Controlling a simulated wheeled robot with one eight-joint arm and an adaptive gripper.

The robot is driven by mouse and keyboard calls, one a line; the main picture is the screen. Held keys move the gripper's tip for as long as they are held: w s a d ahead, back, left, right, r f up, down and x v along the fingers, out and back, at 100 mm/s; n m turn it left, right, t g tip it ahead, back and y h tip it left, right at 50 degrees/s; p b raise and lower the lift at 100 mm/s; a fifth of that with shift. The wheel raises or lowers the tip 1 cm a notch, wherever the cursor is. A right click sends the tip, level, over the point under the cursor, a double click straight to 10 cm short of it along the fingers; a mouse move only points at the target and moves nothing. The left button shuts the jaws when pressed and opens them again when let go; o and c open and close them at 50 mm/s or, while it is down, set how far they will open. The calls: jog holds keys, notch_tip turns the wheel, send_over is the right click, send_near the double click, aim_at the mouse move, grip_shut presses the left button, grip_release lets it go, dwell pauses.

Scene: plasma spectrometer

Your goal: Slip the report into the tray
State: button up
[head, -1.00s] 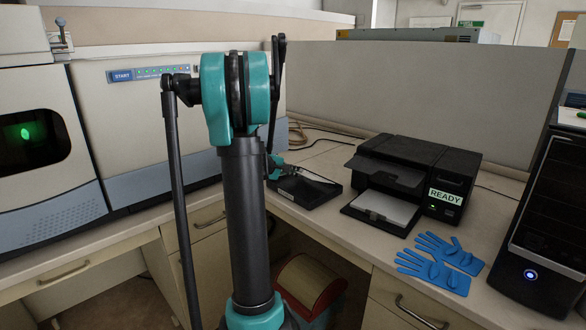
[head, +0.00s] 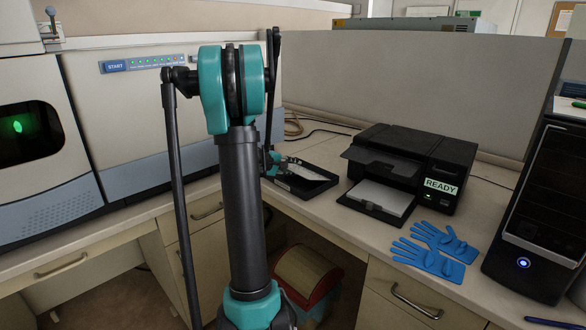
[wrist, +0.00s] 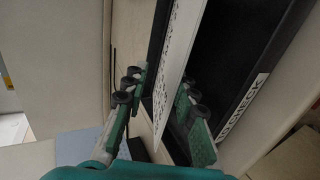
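The report, a white printed sheet (wrist: 183,55), stands steeply between my gripper's fingers in the wrist view and reaches into the black tray. In the head view the sheet (head: 308,173) shows as a pale strip at the tray. The black tray (wrist: 240,65) has a white label ending in "CHECK" on its rim; it also shows in the head view (head: 301,191). My gripper (wrist: 160,95) is at the tray's left side with its green fingers apart. A gap shows between the left finger and the sheet. Contact with the right finger is unclear.
A black printer (head: 413,162) marked READY stands right of the tray, with white paper (head: 381,197) in its front tray. Blue gloves (head: 434,250) lie before it. The spectrometer (head: 140,120) is at left, a dark computer tower (head: 545,220) at right.

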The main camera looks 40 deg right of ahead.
jog(key=v, duration=1.2)
dwell(0.7)
jog(key=s+a+f+t+y, duration=0.1)
jog(key=s+a+f+y, duration=0.3)
jog(key=a, duration=0.8)
jog(key=s+a+f+t+y, duration=0.1)
jog(key=s+a+f+y, duration=0.3)
jog(key=s+a+f, duration=0.3)
jog(key=s+a+f+t+y, duration=0.1)
jog(key=s+a+f+y, duration=0.3)
jog(key=a, duration=1.3)
notch_tip(320, 180, down, 3)
jog(key=shift+s+a+r+m+t+y, duration=0.15)
jog(key=shift+s+a+m+t+y, duration=0.2)
jog(key=shift+s, duration=0.9)
